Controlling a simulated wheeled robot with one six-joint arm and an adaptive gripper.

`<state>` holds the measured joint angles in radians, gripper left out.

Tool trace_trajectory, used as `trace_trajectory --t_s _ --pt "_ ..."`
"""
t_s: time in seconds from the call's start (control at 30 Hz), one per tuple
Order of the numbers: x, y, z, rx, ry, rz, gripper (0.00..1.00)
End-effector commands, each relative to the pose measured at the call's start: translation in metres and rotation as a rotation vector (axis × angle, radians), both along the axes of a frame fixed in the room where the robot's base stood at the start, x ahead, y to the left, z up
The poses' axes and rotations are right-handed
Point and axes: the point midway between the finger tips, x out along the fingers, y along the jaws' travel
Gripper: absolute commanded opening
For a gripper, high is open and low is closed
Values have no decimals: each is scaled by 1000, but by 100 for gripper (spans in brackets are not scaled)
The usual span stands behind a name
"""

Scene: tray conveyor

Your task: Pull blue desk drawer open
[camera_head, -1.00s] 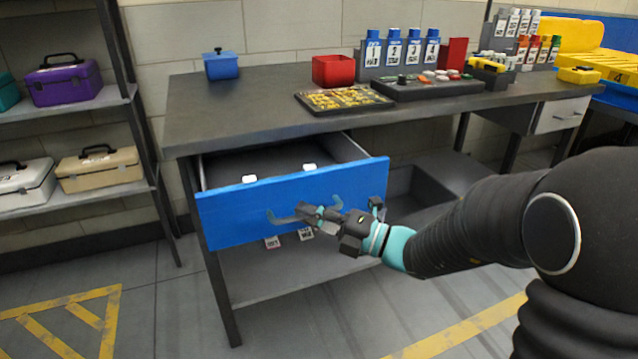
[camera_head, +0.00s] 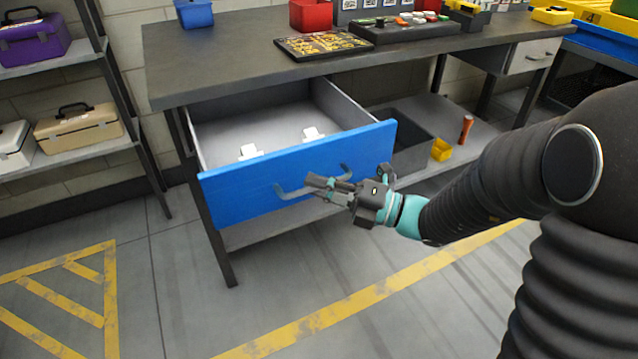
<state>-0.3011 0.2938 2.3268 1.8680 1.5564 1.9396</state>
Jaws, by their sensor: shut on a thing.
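The blue desk drawer (camera_head: 245,193) stands well out from under the dark desk top (camera_head: 210,68) at its left end. Its pale grey inside shows, with two white pieces near the front wall, one (camera_head: 250,152) at left and one (camera_head: 312,134) at right. A grey bar handle (camera_head: 292,191) runs across the blue front. My gripper (camera_head: 328,184) is in front of the drawer front, shut on the handle near its middle. The fingers hide part of the handle.
Metal shelves with a tan case (camera_head: 80,127) and a purple case (camera_head: 33,40) stand at left. A red bin (camera_head: 310,15) and a black tray (camera_head: 322,45) sit on the desk. The floor in front is clear.

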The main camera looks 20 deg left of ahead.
Motion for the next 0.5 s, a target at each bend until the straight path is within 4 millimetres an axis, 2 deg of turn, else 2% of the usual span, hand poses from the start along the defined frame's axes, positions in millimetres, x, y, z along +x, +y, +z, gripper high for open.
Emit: trace_trajectory --t_s 0.07,0.1,0.17,0.5 --pt "0 0 0 -1 0 1 0" --pt "0 0 0 -1 0 1 21" --pt "0 0 0 -1 0 1 36" --pt "1 -2 0 -1 0 -1 37"
